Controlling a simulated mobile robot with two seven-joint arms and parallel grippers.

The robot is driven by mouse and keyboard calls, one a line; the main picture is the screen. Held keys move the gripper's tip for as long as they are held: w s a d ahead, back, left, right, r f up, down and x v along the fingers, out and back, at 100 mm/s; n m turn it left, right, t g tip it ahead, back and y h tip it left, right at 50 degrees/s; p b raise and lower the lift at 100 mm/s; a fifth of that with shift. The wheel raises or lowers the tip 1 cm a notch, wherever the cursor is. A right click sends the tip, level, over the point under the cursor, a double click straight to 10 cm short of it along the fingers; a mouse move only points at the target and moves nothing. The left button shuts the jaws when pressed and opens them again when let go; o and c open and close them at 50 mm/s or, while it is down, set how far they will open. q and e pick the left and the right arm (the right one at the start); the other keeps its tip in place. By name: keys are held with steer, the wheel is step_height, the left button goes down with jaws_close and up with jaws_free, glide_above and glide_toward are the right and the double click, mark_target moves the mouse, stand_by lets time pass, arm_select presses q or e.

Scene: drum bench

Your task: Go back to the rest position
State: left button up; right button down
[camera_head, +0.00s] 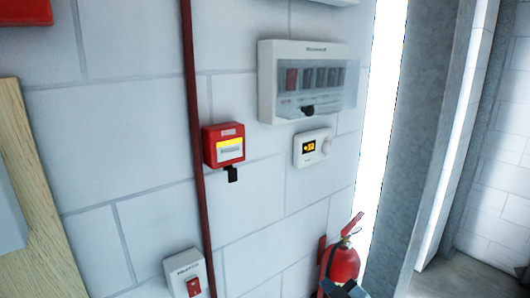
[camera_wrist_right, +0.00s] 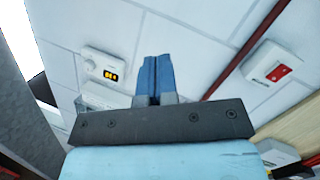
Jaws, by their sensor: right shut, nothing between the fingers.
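My right gripper (camera_head: 343,288) shows at the bottom edge of the head view, its blue fingertips in front of the lower part of a red fire extinguisher (camera_head: 343,262). In the right wrist view its two blue fingers (camera_wrist_right: 153,68) are together with nothing between them. They point at the white block wall and appear apart from it. My left gripper is in neither view.
On the wall are a breaker box (camera_head: 300,110) with a clear cover, a red call point (camera_head: 224,146), a thermostat (camera_head: 312,148) and a switch box (camera_head: 186,274). A red pipe (camera_head: 193,120) runs down the wall. A grey column (camera_head: 410,130) stands right.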

steer(key=s+d+f+m+g+h, duration=0.1)
steer(key=s+d+f+m+g, duration=0.1)
steer(key=s+f, duration=0.9)
steer(key=s+d+f+m+g+h+p, duration=0.1)
steer(key=s+f+m, duration=0.4)
steer(key=s+f, duration=0.7)
steer(key=s+d+g, duration=0.1)
steer(key=s+d, duration=0.1)
steer(key=s, duration=0.1)
steer(key=shift+s+f+h, duration=0.15)
steer(key=shift+h, duration=0.25)
